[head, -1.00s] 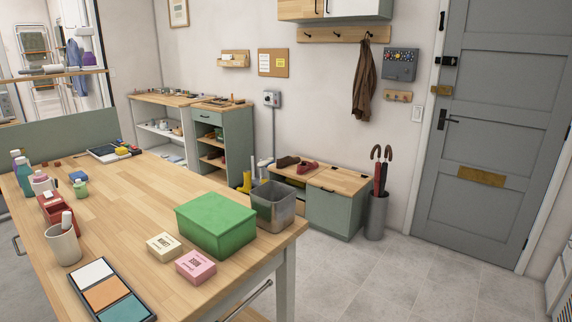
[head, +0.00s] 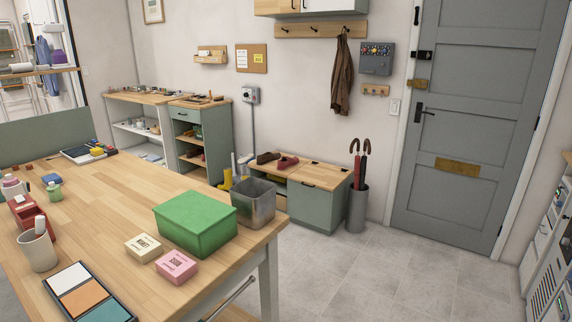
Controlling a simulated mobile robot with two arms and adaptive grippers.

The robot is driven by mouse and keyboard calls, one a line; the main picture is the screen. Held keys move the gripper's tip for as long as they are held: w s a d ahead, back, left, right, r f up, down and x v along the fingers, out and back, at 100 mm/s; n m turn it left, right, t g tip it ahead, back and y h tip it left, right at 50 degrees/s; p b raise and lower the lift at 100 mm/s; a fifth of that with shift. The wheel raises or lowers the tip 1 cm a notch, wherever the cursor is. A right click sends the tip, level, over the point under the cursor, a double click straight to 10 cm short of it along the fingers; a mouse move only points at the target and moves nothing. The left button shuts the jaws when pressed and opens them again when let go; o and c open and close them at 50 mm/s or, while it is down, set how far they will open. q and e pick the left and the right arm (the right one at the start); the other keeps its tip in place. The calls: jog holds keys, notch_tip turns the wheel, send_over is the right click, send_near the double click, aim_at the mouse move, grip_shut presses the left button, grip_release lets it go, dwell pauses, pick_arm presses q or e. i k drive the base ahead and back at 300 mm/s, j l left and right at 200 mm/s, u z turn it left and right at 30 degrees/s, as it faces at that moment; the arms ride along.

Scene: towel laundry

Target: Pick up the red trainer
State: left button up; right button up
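A red trainer (head: 287,163) sits on the wooden top of the low green bench cabinet against the back wall. A brown shoe (head: 267,157) lies just left of it. Both are small and far off, beyond the big work table. Neither of my grippers shows in the head view.
The wooden work table (head: 112,197) fills the left front, with a green box (head: 196,222), a grey metal bin (head: 253,202) and small boxes near its right end. The low bench (head: 318,208) has an umbrella stand (head: 357,209) at its right. The floor (head: 375,275) on the right is clear.

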aim_at(285, 162)
jog(key=i+l+z, duration=0.3)
jog(key=i+z, duration=0.3)
jog(key=i, duration=0.15)
jog(key=i+l+z, duration=0.15)
jog(key=i, duration=0.45)
jog(key=i+l+z, duration=0.1)
jog(key=i, duration=0.5)
jog(key=i+l+z, duration=0.15)
jog(key=i, duration=0.5)
jog(key=i+j+u, duration=0.1)
jog(key=i+u, duration=0.55)
jog(key=u, duration=0.15)
jog(key=i+u, duration=0.45)
jog(key=i+l+u, duration=0.2)
jog(key=u, duration=0.2)
jog(key=i+j+u, duration=0.15)
jog(key=i, duration=0.35)
jog(key=i+j+u, duration=0.15)
jog(key=i, duration=0.35)
